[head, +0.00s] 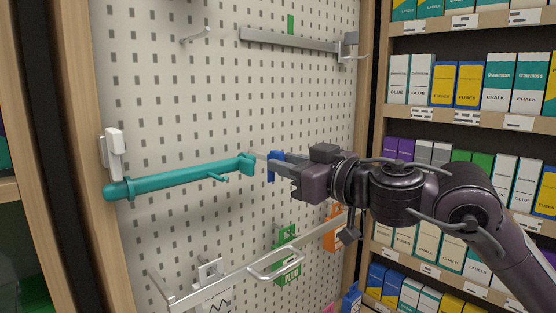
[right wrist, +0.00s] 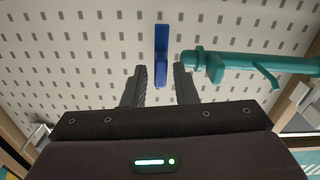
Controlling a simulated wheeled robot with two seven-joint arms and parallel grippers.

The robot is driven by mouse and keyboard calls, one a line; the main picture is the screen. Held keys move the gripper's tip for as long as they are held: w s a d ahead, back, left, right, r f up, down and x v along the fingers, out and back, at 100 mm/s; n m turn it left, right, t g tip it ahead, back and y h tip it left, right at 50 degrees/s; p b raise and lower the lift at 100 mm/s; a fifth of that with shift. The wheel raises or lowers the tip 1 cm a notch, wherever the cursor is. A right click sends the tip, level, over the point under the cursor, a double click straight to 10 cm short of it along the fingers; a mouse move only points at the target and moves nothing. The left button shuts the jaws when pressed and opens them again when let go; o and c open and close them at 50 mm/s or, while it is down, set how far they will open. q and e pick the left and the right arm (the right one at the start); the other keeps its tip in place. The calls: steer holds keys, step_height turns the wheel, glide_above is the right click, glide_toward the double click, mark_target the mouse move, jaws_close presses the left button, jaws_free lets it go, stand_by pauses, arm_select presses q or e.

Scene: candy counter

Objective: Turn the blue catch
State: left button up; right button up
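The blue catch (head: 273,166) is on the pegboard, just right of the free end of the teal bar (head: 175,181). My right gripper (head: 284,168) reaches in from the right, with its fingertips close to the catch and partly over it. In the right wrist view the blue catch (right wrist: 161,50) stands upright on the board, just beyond the gap between the fingertips (right wrist: 163,78). The teal bar (right wrist: 250,64) lies to the right there. My left gripper is not in view.
A grey rail (head: 290,39) is fixed higher on the pegboard (head: 160,100). A lower rail with a handle (head: 272,266) runs beneath the arm, with green and orange packs hanging near it. Shelves of boxes (head: 470,85) stand at the right.

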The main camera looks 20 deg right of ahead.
steer(key=c, duration=0.5)
steer(key=m+p, duration=0.1)
steer(key=m, duration=0.1)
steer(key=shift+w+a+m, duration=0.1)
steer(key=shift+m, duration=0.2)
jaws_close()
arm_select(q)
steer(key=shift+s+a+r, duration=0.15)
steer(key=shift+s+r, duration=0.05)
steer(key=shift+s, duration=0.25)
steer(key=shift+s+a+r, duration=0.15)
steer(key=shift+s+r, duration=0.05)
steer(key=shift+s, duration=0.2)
arm_select(e)
steer(key=shift+m, duration=0.3)
